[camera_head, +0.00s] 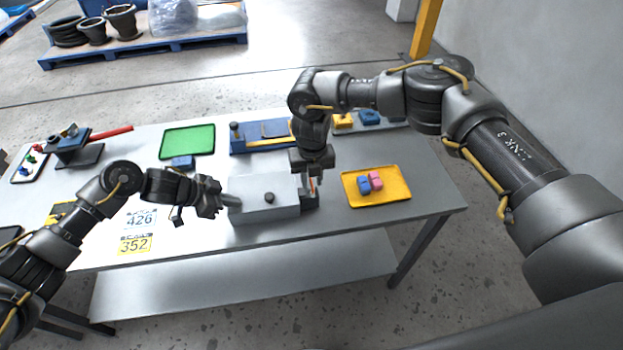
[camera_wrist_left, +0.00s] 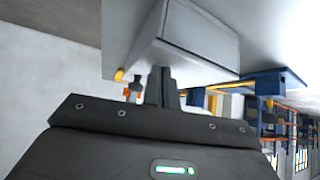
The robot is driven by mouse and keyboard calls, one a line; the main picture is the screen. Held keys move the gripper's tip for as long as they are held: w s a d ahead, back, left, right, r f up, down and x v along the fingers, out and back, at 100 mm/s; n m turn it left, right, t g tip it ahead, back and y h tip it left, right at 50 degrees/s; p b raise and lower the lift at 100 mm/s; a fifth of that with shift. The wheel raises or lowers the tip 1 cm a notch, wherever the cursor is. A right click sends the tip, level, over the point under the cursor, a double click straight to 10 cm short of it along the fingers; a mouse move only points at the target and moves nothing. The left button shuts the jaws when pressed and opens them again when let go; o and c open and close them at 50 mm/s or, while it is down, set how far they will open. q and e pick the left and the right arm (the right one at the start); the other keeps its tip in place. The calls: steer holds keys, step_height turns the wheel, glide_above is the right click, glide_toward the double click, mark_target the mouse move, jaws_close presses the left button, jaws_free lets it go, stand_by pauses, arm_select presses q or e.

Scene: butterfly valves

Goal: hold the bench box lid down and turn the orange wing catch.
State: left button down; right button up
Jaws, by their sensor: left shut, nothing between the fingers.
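The lid looks down. My left gripper (camera_head: 236,201) is shut and empty at the box's left end; I cannot tell whether it touches the lid. In the left wrist view its fingers (camera_wrist_left: 161,86) are together beside the grey box (camera_wrist_left: 198,38). The orange wing catch (camera_head: 312,185) is at the box's right end, partly hidden by my right gripper (camera_head: 311,182). That gripper points down around the catch; its grip is unclear.
A yellow tray (camera_head: 388,193) with blue and pink blocks lies right of the box. Behind are a green tray (camera_head: 187,141) and a blue fixture (camera_head: 250,137). Number plates (camera_head: 138,219) lie at the left. The table's front edge is close to the box.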

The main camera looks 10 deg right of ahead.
arm_select(q)
steer(key=shift+s+f, duration=0.2)
steer(key=shift+f, duration=0.05)
arm_select(e)
steer(key=shift+f, duration=0.3)
jaws_close()
